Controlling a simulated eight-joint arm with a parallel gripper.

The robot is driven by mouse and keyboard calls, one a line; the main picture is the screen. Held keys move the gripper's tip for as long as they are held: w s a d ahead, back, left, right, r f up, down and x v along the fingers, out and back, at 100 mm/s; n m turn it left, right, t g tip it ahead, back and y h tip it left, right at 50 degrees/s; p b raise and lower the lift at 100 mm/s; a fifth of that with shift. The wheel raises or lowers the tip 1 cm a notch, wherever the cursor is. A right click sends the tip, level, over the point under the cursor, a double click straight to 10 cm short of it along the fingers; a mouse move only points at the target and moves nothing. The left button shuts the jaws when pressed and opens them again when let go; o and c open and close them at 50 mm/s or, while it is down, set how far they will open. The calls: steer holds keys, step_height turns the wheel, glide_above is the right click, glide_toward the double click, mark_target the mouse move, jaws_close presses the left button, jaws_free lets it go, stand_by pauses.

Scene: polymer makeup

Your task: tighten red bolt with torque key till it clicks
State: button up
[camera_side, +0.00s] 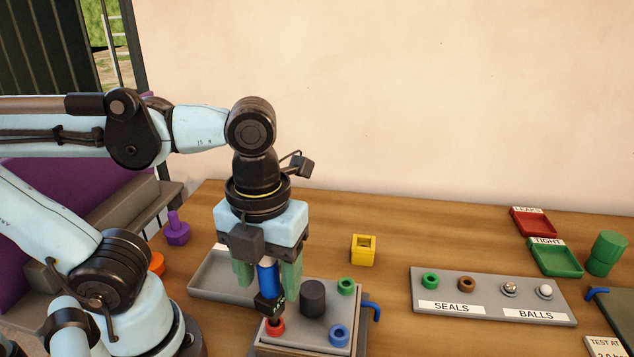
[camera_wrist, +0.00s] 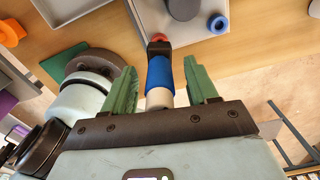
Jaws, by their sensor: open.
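The torque key (camera_side: 267,279) stands upright with a blue handle and a black head. Its lower end is at the red bolt (camera_side: 275,328) on the grey block's front left corner; the exact seating is hidden. My gripper (camera_side: 267,285) points down with its green fingers on either side of the key. In the wrist view my gripper (camera_wrist: 163,82) is open, with visible gaps between both fingers and the blue handle (camera_wrist: 160,72). A bit of the red bolt (camera_wrist: 158,38) shows past the key's head.
The grey block (camera_side: 300,341) also carries a dark cylinder (camera_side: 313,298), a green ring (camera_side: 346,286) and a blue ring (camera_side: 339,334). A grey tray (camera_side: 208,282) lies behind left. A yellow block (camera_side: 363,250) and a seals-and-balls holder (camera_side: 455,283) stand to the right.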

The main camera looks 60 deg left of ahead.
steer(key=shift+c, duration=0.5)
jaws_close()
steer(key=shift+m, duration=0.9)
steer(key=shift+o, duration=0.5)
jaws_free()
